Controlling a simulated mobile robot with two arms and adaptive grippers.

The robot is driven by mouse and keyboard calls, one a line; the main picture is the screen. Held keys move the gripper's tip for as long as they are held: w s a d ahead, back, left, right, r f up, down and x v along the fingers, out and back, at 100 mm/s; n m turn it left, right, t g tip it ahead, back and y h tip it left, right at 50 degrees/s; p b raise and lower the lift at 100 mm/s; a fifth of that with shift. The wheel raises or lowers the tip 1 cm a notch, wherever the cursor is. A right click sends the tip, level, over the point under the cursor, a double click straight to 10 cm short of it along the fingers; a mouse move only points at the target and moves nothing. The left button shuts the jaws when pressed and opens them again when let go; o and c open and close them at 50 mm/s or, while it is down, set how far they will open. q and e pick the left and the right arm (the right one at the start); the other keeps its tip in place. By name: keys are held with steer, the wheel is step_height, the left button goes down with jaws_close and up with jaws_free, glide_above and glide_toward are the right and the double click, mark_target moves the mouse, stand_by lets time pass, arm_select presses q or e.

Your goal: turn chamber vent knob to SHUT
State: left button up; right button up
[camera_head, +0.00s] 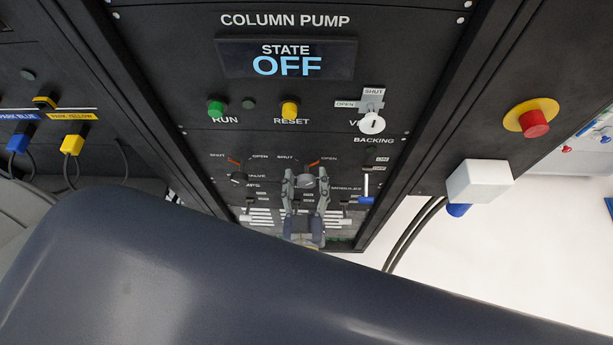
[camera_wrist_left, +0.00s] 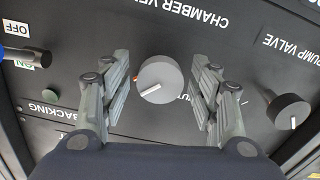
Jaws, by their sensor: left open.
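The chamber vent knob (camera_wrist_left: 158,80) is a round grey knob with a white pointer line. In the left wrist view the panel text is upside down, and the pointer slants to the lower left, away from the partly hidden SHUT label. In the head view the knob (camera_head: 307,182) has SHUT marked at its upper left and OPEN at its upper right. My left gripper (camera_head: 306,178) is open around the knob. Its fingers (camera_wrist_left: 162,88) stand on either side, with a visible gap at least on the right. My right gripper is not in view.
The pump valve knob (camera_wrist_left: 288,111) sits beside the gripper on the same panel. A blue-tipped lever (camera_head: 366,199) and a white backing valve knob (camera_head: 371,124) are to the right. The pump display (camera_head: 287,58) reads OFF. A red emergency button (camera_head: 533,122) is at far right.

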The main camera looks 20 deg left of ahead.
arm_select(q)
steer(key=shift+w, duration=0.2)
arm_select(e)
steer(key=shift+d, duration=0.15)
arm_select(q)
steer(key=shift+c, duration=0.2)
steer(key=c, duration=0.9)
steer(key=shift+c, duration=0.7)
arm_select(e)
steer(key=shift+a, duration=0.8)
